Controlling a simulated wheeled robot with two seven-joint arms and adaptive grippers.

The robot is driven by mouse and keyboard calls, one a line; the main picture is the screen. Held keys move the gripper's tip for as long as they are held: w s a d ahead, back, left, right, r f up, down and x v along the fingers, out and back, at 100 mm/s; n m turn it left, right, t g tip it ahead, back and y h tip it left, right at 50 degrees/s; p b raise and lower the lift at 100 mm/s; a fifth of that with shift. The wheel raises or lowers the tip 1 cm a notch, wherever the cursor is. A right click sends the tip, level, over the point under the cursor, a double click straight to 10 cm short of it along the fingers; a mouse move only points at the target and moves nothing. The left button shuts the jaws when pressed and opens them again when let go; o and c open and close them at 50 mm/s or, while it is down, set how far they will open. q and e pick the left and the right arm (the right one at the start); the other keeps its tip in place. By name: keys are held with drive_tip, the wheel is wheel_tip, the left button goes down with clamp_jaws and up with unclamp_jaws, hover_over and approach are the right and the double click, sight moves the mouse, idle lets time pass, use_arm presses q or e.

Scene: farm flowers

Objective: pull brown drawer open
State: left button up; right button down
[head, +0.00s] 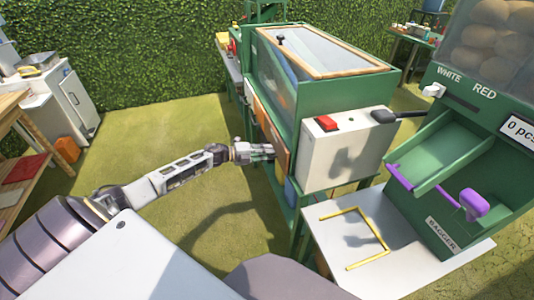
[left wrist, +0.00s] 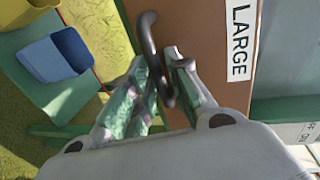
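The brown drawer (head: 270,134) is a narrow brown panel on the side of the green machine in the head view. In the left wrist view its brown front (left wrist: 205,25) carries a white "LARGE" label (left wrist: 241,40) and a dark curved handle (left wrist: 150,40). My left gripper (head: 266,152) is at the drawer front. In the left wrist view its fingers (left wrist: 163,75) are close together with the handle between them. Whether both pads press on the handle is hard to see. My right gripper is not in view.
The green machine (head: 262,65) has a grey box (head: 345,150) with a red switch. A blue bin (left wrist: 55,55) is beside the drawer in the left wrist view. A white table (head: 330,240) stands at the right. Grass (head: 155,115) is open around my left arm.

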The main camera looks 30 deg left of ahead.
use_arm(q)
drive_tip(key=shift+w, duration=0.1)
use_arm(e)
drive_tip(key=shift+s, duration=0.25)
use_arm(q)
clamp_jaws()
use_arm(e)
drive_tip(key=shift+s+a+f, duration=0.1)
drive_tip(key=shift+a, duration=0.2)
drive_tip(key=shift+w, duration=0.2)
